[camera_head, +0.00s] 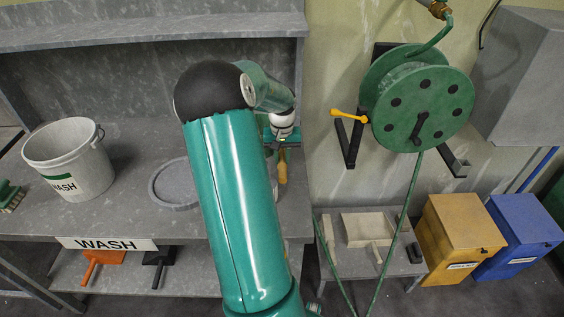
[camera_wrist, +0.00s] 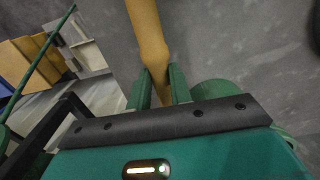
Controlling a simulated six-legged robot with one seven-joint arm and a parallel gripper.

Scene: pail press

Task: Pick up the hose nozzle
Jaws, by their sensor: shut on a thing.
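The hose nozzle (camera_head: 282,170) is a long yellow-tan piece at the right end of the grey bench, below my gripper (camera_head: 281,143). It also shows in the wrist view (camera_wrist: 150,35), where it runs from the top edge down between the two green fingers of my gripper (camera_wrist: 161,85). The fingers are shut on it, one on each side. My arm hides part of the bench around it. I cannot tell whether the nozzle touches the bench.
A green hose reel (camera_head: 425,105) with a yellow lever (camera_head: 350,117) is on the wall at right; its green hose (camera_head: 404,215) hangs down. A white pail (camera_head: 75,165) and a round grey ring (camera_head: 160,185) are on the bench. Yellow (camera_head: 462,235) and blue (camera_head: 518,230) bins stand at right.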

